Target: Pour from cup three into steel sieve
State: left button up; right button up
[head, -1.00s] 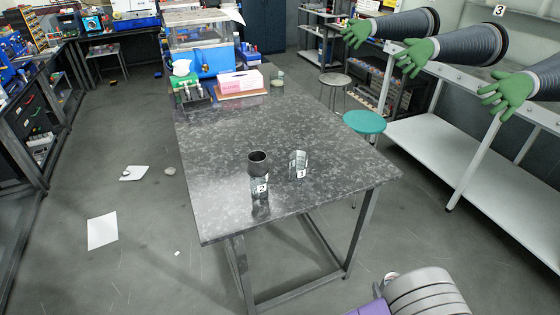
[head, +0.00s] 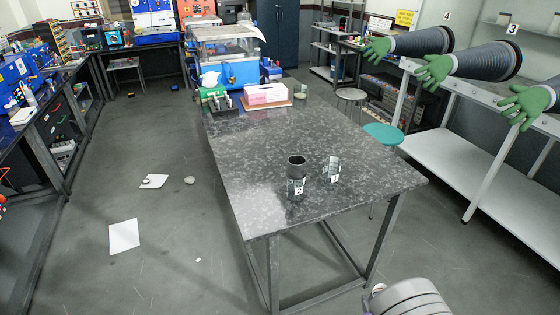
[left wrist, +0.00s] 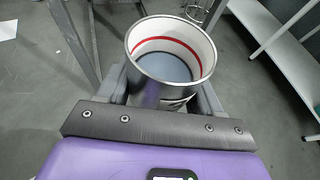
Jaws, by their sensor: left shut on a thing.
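In the left wrist view my left gripper (left wrist: 165,88) is shut around a shiny metallic-looking cup (left wrist: 152,95) with a pale inner wall and a red ring inside. Its mouth faces the camera and a smooth grey-blue surface shows within; I cannot tell whether it is the contents or the bottom. Its number is not readable. On the table, a dark cylinder (head: 297,165), possibly the steel sieve, stands on or in a clear cup with a label (head: 297,187). Another clear labelled cup (head: 332,168) stands to its right. My right gripper is not in view.
The dark speckled table (head: 255,190) is clear around the two cups. A pink box (head: 266,94) and a bottle rack stand at its far end. A teal stool (head: 382,135) is at its right side. Papers (head: 124,236) lie on the floor.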

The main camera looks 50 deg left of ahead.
aim_at(296, 170)
jog(key=u, duration=1.1)
